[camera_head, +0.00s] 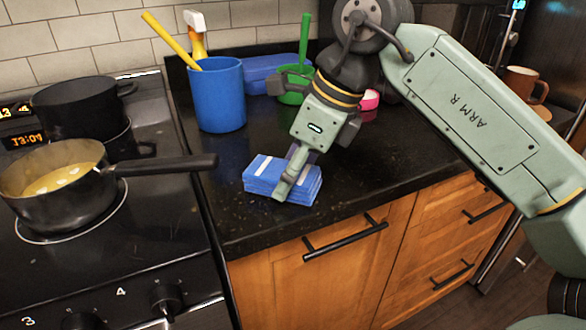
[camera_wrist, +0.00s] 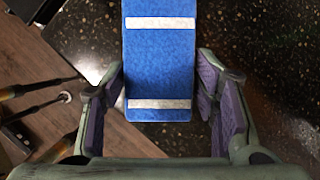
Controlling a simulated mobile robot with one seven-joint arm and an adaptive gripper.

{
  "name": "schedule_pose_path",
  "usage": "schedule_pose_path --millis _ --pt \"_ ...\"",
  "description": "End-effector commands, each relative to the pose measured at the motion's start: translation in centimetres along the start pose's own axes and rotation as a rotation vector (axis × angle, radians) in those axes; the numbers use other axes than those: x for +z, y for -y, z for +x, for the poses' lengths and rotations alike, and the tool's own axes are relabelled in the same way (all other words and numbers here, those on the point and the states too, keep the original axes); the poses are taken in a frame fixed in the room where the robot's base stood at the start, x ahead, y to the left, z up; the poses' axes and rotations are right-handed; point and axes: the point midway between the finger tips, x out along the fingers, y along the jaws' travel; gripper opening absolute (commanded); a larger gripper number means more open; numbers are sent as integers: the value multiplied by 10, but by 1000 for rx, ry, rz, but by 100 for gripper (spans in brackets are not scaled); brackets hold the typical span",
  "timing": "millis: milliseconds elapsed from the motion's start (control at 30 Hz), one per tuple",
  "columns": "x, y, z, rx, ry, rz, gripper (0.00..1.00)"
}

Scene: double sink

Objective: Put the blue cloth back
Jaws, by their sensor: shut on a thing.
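The blue cloth (camera_head: 262,180) is a folded stack with white stripes near the front edge of the black counter, right of the stove. It also shows in the wrist view (camera_wrist: 160,65), running up from between the fingers with two white bands across it. My gripper (camera_head: 290,180) points down over the cloth, one finger across its near side. In the wrist view my gripper (camera_wrist: 160,90) has a purple-padded finger on each side of the cloth and is shut on it. I cannot tell whether the cloth touches the counter.
A blue cup (camera_head: 217,98) with a yellow-handled tool, a green container (camera_head: 293,97), a blue box (camera_head: 268,75) and a pink item (camera_head: 371,99) stand behind. On the stove, a saucepan (camera_head: 55,205) has its handle (camera_head: 165,166) reaching over the counter's left edge. Counter around the cloth is clear.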

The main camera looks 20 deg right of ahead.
Motion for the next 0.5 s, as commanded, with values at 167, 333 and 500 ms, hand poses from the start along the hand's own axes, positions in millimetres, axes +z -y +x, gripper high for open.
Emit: schedule_pose_path --millis 167,333,500 --pt "-1 0 3 0 0 0 58" --pt "-1 0 3 0 0 0 69" --pt "-1 0 3 0 0 0 74"
